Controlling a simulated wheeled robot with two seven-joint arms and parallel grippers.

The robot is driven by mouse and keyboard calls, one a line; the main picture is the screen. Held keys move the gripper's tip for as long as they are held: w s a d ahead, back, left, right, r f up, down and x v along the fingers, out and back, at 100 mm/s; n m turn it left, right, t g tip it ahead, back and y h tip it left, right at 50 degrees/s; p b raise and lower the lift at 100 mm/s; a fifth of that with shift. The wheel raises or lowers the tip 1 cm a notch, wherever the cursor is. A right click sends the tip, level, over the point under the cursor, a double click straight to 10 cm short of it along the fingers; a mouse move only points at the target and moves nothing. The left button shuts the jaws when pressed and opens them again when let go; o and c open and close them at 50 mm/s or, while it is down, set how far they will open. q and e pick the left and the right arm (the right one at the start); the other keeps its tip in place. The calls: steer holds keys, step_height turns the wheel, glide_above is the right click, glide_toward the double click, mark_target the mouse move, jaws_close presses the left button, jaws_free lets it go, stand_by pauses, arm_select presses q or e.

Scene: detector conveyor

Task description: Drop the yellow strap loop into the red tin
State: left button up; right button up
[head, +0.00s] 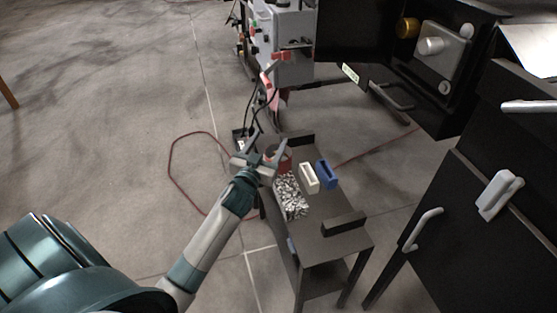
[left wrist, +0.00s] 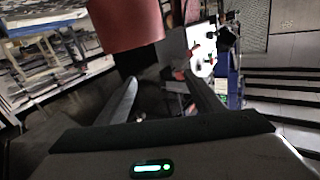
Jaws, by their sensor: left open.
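My left gripper (head: 262,146) is at the far left end of a small dark table, and its two fingers are spread apart. In the left wrist view its fingers (left wrist: 160,84) also stand apart with nothing seen held between them. The red tin (head: 286,164) is on the table just behind and beside the gripper, partly hidden by it. In the left wrist view the red tin (left wrist: 125,24) is large at the top, cut off by the edge. I cannot make out the yellow strap loop in either view. My right gripper is not in view.
The dark table (head: 322,248) also holds a black-and-white speckled patch (head: 291,198), a cream block (head: 309,178) and a blue block (head: 327,175). Dark cabinets with handles (head: 424,228) stand to the right. A grey machine (head: 290,45) stands behind. A red cable (head: 171,165) lies on the floor.

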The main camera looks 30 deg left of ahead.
arm_select(q)
steer(key=v, duration=1.6)
steer(key=shift+s, duration=0.2)
